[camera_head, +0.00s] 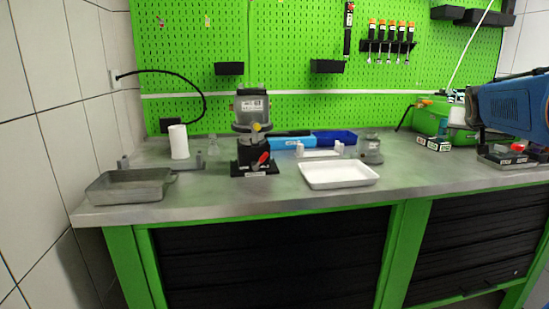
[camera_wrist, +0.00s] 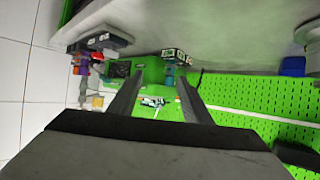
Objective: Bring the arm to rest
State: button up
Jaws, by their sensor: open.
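My gripper (camera_wrist: 158,92) shows in the wrist view with its two dark fingers apart and nothing between them. The wrist picture is turned over, with the grey bench top (camera_wrist: 225,30) along its top edge. Beyond the fingertips is a green crate (camera_wrist: 154,70) in front of the green pegboard (camera_wrist: 250,90). The fingers look clear of everything, but their distance to the crate is hard to judge.
In the head view, the bench (camera_head: 240,198) holds a grey tray (camera_head: 130,186), a pump on a black stand (camera_head: 250,120), a white tray (camera_head: 338,175) and the green crate (camera_head: 432,120).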

jog(key=shift+n+g+y, duration=0.3)
jog(key=shift+n+y, duration=0.4)
jog(key=shift+y, duration=0.2)
jog(key=s+a+f, duration=0.1)
jog(key=a, duration=0.2)
jog(key=s+a+f, duration=0.1)
jog(key=a+f, duration=0.1)
jog(key=a, duration=0.1)
jog(key=s+a+f, duration=0.1)
jog(key=s+a, duration=0.1)
jog(key=a, duration=0.1)
jog(key=shift+a+f, duration=0.4)
jog(key=s+a+f+n+g+y, duration=0.4)
jog(key=s+a+f+n+y, duration=0.2)
jog(key=s+a+f, duration=1.7)
jog(key=s+a, duration=0.2)
jog(key=s, duration=0.2)
jog(key=shift+a+f+g, duration=0.2)
jog(key=shift+a+g, duration=0.1)
jog(key=shift+s, duration=0.1)
